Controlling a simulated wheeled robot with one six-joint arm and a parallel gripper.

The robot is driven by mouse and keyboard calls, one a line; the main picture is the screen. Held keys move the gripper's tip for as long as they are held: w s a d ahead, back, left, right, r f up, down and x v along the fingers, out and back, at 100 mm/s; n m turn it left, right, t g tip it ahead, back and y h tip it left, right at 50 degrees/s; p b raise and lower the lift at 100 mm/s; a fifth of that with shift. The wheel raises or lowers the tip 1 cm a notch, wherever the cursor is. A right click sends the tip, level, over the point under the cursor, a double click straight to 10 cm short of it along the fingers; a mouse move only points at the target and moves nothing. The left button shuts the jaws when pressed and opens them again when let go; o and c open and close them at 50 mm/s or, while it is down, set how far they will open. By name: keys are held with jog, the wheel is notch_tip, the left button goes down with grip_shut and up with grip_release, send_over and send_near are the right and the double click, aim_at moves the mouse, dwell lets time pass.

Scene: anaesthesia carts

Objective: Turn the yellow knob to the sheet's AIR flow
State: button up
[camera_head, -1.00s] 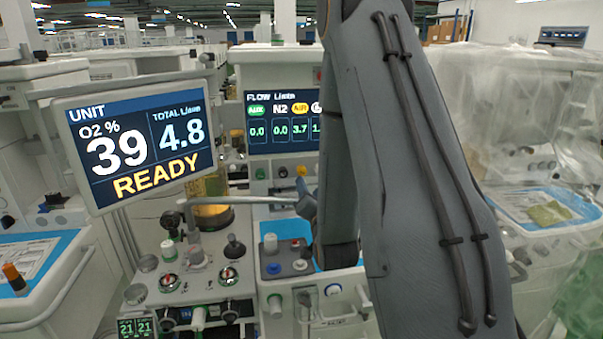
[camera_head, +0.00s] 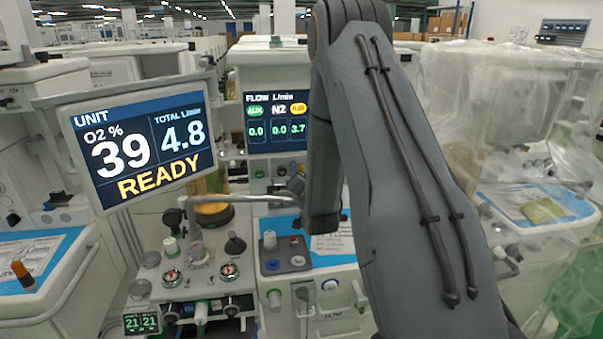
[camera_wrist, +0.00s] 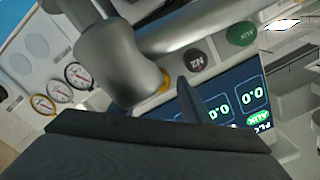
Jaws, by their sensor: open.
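The yellow knob (camera_wrist: 165,82) shows only as a small sliver in the wrist view, mostly hidden behind a grey metal cylinder; in the head view my arm hides it. My gripper (camera_wrist: 184,86) is open, with one dark finger visible close beside the yellow knob; the other finger is hidden, and I cannot tell whether it touches the knob. The flow screen (camera_head: 277,133) reads AUX 0.0, N2 0.0 and AIR 3.7. A printed sheet (camera_head: 334,242) lies on the cart top beside my arm; its text is too small to read.
A grey pipe ending in a thick cylinder (camera_wrist: 122,60) crosses close in front of the knob row. The dark N2 knob (camera_wrist: 195,61) and green AUX knob (camera_wrist: 242,33) sit beside the yellow one. The unit screen (camera_head: 140,143) stands left, reading READY.

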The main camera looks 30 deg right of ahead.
jog(key=c, duration=1)
jog(key=shift+c, duration=0.2)
jog(key=shift+f+n+b, duration=0.1)
jog(key=shift+n+b, duration=0.8)
jog(key=shift+n, duration=0.2)
jog(key=shift+n+b, duration=1.05)
jog(key=shift+n, duration=0.75)
jog(key=o, duration=1)
jog(key=shift+o, duration=0.2)
jog(key=shift+s+a, duration=0.1)
